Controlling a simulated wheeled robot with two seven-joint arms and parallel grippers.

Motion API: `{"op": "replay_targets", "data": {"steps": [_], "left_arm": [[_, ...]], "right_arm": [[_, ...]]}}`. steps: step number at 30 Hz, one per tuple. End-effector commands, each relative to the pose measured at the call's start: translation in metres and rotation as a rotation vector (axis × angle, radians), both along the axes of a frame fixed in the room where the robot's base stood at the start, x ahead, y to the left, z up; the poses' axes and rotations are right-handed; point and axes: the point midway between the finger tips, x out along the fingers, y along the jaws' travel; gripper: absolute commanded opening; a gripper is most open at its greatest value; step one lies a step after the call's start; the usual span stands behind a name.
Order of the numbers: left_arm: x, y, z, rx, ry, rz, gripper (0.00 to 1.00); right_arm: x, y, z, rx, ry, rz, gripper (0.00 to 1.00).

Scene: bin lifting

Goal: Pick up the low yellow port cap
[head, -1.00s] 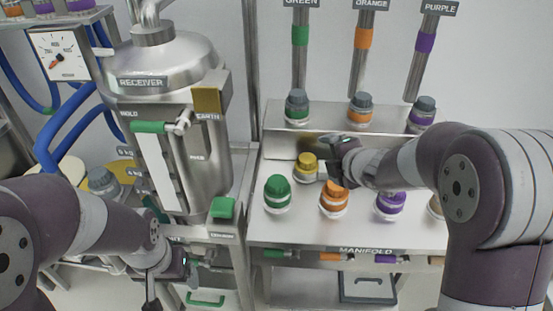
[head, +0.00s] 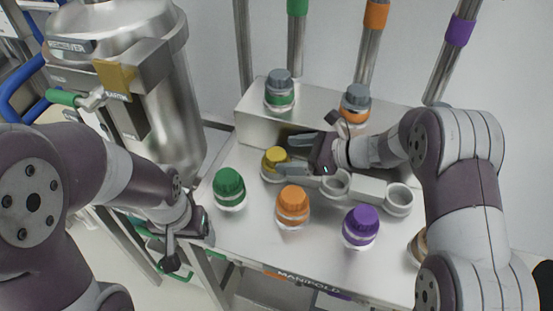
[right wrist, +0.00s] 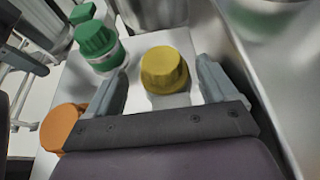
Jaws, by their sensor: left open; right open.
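The low yellow port cap (head: 276,158) sits on the manifold table near the foot of the raised back step. It also shows in the right wrist view (right wrist: 164,70), upright, between the two fingers. My right gripper (head: 293,154) is open, its fingers pointing left at the yellow cap; in the right wrist view its fingertips (right wrist: 160,78) stand either side of the cap with gaps. The cap is not gripped. My left gripper (head: 175,250) is open, low at the left, away from the cap, with its fingers only partly clear.
A green cap (head: 229,186), an orange cap (head: 293,204) and a purple cap (head: 361,224) stand on the table (head: 250,240) in front. Grey-topped ports stand on the back step (head: 318,118). Empty round holders (head: 398,198) lie right. The receiver tank (head: 150,90) stands left.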

Motion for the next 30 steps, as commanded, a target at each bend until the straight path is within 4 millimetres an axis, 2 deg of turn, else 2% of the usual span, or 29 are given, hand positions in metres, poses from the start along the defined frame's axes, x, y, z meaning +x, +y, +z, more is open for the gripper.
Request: {"op": "replay_targets", "data": {"steps": [1,5,12,17,18,19,26,30], "left_arm": [[0.000,0.000,0.002,0.000,0.000,0.000,0.81],[0.000,0.000,0.003,0.000,0.000,0.000,0.81],[0.000,0.000,0.003,0.000,0.000,0.000,0.81],[0.000,0.000,0.003,0.000,0.000,0.000,0.81],[0.000,0.000,0.003,0.000,0.000,0.000,0.81],[0.000,0.000,0.003,0.000,0.000,0.000,0.81],[0.000,0.000,0.003,0.000,0.000,0.000,0.81],[0.000,0.000,0.002,0.000,0.000,0.000,0.81]], "right_arm": [[0.002,0.009,-0.003,0.000,0.002,0.002,0.86],[0.007,0.025,-0.010,0.000,0.000,0.002,0.86],[0.009,0.027,-0.011,0.000,0.000,-0.001,0.86],[0.009,0.027,-0.011,0.000,0.001,-0.001,0.34],[0.009,0.027,-0.011,0.000,0.001,-0.001,0.21],[0.009,0.027,-0.011,0.000,0.001,-0.001,0.14],[0.009,0.027,-0.011,0.000,0.000,-0.001,0.14],[0.009,0.027,-0.002,0.000,-0.001,-0.001,0.14]]}}
